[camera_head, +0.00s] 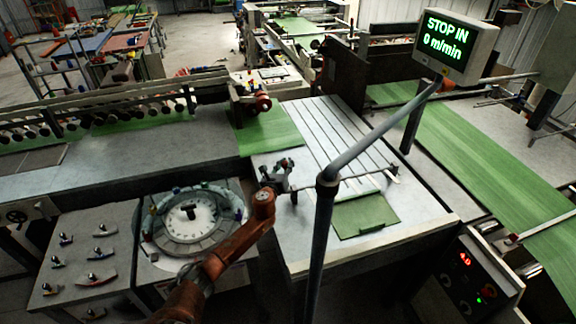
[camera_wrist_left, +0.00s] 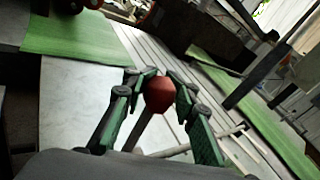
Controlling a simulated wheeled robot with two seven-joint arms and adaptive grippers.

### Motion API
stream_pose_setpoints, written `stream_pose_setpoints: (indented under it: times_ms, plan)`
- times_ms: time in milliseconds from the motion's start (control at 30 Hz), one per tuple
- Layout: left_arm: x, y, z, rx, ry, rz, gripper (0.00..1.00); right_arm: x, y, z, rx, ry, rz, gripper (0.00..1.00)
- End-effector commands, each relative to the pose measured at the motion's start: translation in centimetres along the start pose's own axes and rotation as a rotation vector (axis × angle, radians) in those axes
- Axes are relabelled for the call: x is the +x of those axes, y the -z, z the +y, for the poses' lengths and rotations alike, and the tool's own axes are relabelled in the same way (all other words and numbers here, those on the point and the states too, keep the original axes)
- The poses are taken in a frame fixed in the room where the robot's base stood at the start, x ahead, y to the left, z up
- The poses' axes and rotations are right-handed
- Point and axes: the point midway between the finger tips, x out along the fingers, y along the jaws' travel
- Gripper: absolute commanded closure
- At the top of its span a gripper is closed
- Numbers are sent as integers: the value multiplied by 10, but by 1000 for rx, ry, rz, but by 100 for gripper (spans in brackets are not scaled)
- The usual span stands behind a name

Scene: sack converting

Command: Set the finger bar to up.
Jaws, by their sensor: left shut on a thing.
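My left gripper (camera_head: 283,167) is at the left side of the slatted table. In the left wrist view its two green fingers (camera_wrist_left: 158,78) are shut on a red ball knob (camera_wrist_left: 159,96). The knob sits on the end of a grey lever (camera_wrist_left: 141,128) that runs down and away from it. A thin bar, apparently the finger bar (camera_head: 352,182), lies across the front of the slats (camera_head: 330,135); the grey post hides part of it. It also shows in the left wrist view (camera_wrist_left: 205,140). I cannot tell whether it is raised or lowered. My right gripper is not in view.
A grey upright post (camera_head: 322,240) with a slanting arm stands in front of the table. The display (camera_head: 455,47) reads "STOP IN 0 m/min". A green sheet (camera_head: 366,215) lies at the table's front. A dial (camera_head: 191,218) and a control box (camera_head: 468,280) flank the arm's space.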

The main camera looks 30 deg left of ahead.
Motion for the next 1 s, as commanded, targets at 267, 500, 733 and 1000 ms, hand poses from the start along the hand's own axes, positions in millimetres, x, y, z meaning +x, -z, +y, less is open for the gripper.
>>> stream_pose_setpoints:
  times_ms: [267, 500, 733, 1000]
  plan:
    - [0, 3, 14, 4, -25, 4, 100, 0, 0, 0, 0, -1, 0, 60]
    - [0, 4, 13, 3, -23, 6, 68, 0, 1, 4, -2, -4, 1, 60]
    - [1, 4, 6, 2, -13, 6, 57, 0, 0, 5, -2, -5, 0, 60]
    - [-3, 4, 2, 2, -6, 5, 57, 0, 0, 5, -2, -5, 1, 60]
